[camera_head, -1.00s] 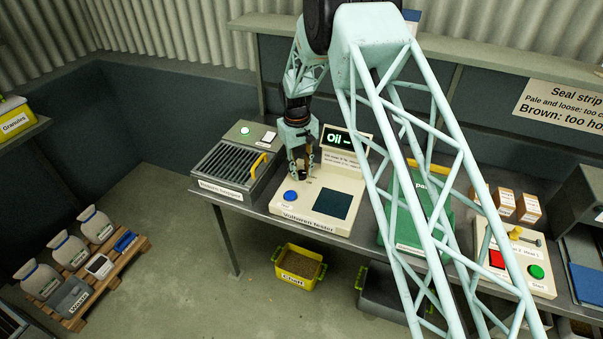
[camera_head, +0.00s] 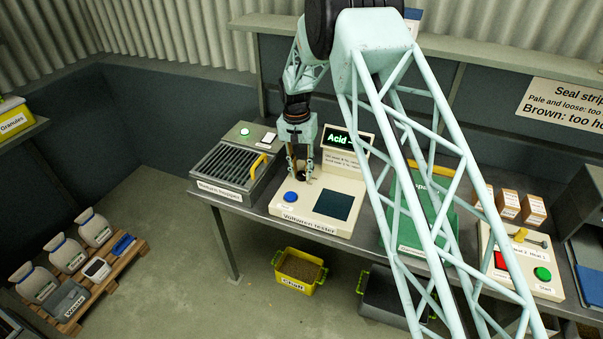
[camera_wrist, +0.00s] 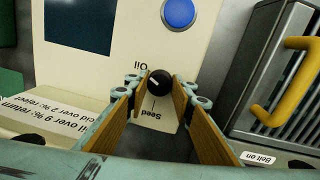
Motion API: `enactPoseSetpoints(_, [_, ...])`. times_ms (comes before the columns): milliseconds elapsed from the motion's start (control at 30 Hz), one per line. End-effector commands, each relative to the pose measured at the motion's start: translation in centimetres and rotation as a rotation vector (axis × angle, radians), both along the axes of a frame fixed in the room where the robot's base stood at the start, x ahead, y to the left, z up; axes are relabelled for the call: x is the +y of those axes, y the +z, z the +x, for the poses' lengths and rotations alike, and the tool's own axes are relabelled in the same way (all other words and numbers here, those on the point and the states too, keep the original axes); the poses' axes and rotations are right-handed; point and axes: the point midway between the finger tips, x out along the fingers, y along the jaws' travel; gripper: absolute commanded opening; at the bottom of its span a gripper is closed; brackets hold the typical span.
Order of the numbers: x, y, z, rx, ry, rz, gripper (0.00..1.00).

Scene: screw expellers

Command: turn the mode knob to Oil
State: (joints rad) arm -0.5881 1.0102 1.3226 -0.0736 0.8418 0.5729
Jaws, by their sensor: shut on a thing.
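The black mode knob (camera_wrist: 160,83) sits on the cream panel of the Voltaren-type tester (camera_head: 331,229), at its back left. My gripper (camera_head: 301,177) reaches down over it. In the wrist view its two wooden-looking fingers close on the knob from both sides. The knob carries a pale pointer line, slanted in the wrist view; "Oil" and "Seed" labels show upside down beside it. The tester's display (camera_head: 346,140) reads "Acid" with dashes. The fingers hide part of the knob in the head view.
A blue button (camera_head: 291,197) and a dark square window (camera_head: 336,205) are just in front of the knob. A grated hopper with a yellow handle (camera_head: 258,165) stands close on the left. A green case (camera_head: 405,226) is to the right.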

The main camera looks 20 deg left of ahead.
Motion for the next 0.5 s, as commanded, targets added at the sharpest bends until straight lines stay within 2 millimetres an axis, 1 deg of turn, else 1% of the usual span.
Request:
enactPoseSetpoints(200, [0.02, -0.02, 0.01, 0.001, -0.054, 0.000, 0.12])
enactPoseSetpoints(500, [0.02, 0.00, 0.00, 0.000, -0.066, 0.000, 0.12])
